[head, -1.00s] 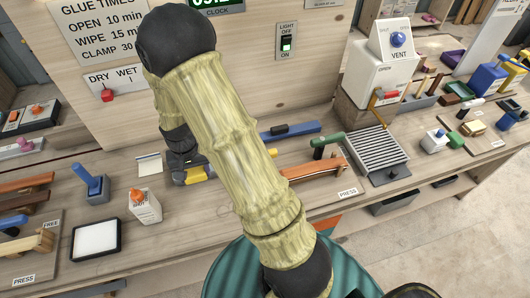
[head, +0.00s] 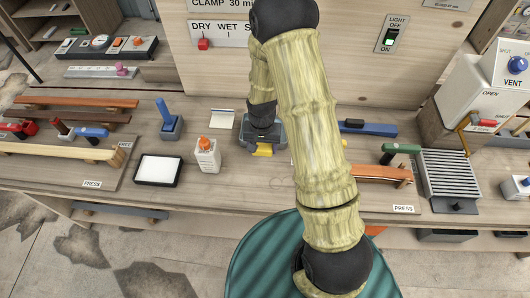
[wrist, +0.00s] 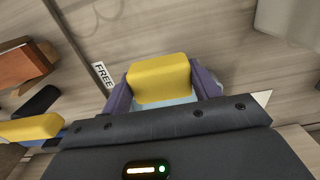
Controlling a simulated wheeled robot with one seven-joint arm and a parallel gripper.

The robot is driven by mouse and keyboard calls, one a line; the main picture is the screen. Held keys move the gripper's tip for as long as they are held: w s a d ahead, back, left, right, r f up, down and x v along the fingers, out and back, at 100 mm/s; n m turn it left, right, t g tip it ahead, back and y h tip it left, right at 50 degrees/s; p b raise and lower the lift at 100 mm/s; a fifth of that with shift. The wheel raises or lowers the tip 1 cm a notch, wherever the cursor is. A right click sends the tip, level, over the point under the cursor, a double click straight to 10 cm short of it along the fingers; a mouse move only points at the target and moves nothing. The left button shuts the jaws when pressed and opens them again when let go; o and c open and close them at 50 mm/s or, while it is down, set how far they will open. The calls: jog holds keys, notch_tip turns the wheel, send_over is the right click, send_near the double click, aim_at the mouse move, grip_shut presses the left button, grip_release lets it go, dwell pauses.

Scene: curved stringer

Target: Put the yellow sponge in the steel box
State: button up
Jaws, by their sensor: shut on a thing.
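The yellow sponge (head: 264,150) shows just below my gripper (head: 262,138) in the head view, over the middle of the bench. In the wrist view the sponge (wrist: 159,79) sits between the two purple-grey fingers of my gripper (wrist: 164,88), which is shut on it. A pale blue surface shows just below the sponge there; I cannot tell what it is. My arm hides part of the bench behind it. I cannot pick out a steel box with certainty in either view.
A white glue bottle (head: 208,156) with an orange cap and a black-rimmed white tray (head: 158,170) stand left of my gripper. A green-handled tool (head: 400,149) and a ribbed grey grille (head: 450,176) are at right. Bare bench lies in front of the bottle.

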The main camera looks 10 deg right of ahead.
aim_at(262, 160)
jog(key=shift+w+a+f, duration=0.1)
jog(key=shift+a+f, duration=0.05)
jog(key=shift+f, duration=0.3)
jog(key=shift+s+f, duration=0.25)
jog(key=shift+f, duration=0.05)
jog(key=shift+w+f+p, duration=0.1)
jog(key=shift+f+p, duration=0.35)
jog(key=shift+f, duration=1.3)
jog(key=shift+f, duration=0.15)
jog(key=o, duration=1)
